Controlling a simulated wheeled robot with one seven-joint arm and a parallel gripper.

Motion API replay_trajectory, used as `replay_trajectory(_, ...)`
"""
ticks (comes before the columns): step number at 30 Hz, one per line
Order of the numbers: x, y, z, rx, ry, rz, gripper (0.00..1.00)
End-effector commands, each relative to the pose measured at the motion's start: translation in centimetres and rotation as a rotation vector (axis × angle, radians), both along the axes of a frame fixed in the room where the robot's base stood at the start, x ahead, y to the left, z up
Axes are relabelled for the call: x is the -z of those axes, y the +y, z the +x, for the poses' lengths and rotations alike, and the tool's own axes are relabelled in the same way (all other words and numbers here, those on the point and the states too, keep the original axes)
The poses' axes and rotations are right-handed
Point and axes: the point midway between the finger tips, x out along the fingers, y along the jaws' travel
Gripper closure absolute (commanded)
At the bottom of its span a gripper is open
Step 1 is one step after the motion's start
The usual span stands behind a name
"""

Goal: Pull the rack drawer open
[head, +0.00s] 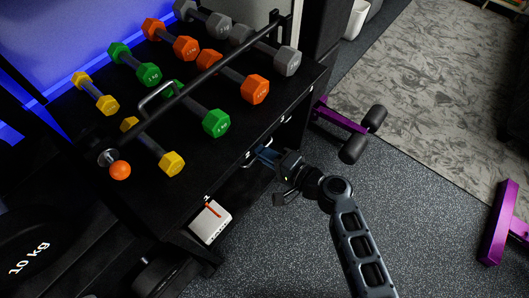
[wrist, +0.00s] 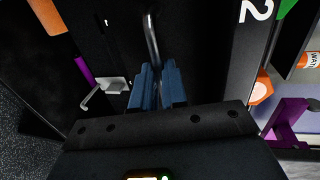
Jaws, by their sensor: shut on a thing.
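The black rack (head: 105,183) stands at the upper left in the head view, with dumbbells on top. Its dark drawer front (wrist: 185,50) fills the upper middle of the wrist view. A grey metal bar handle (wrist: 152,38) on it runs down between the blue fingers of my gripper (wrist: 158,88). In the head view my gripper (head: 266,156) is at the rack's front face, at the handle (head: 249,159). The fingers are shut on the handle and hide its gripped part. I see no clear gap at the drawer front, as the dark surfaces blend together.
Another handle (wrist: 103,92) is beside my gripper. A white box (head: 210,222) is at the rack's front. A purple bench (head: 340,120) stands beyond the rack. The speckled floor (head: 400,220) in front is mostly clear.

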Motion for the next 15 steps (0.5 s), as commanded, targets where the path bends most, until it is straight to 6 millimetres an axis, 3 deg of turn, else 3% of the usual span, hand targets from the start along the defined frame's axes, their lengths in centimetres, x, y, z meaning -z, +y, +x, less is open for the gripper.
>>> replay_trajectory(15, 0.13, -0.70, -0.48, 0.002, 0.002, -0.001, 1.00)
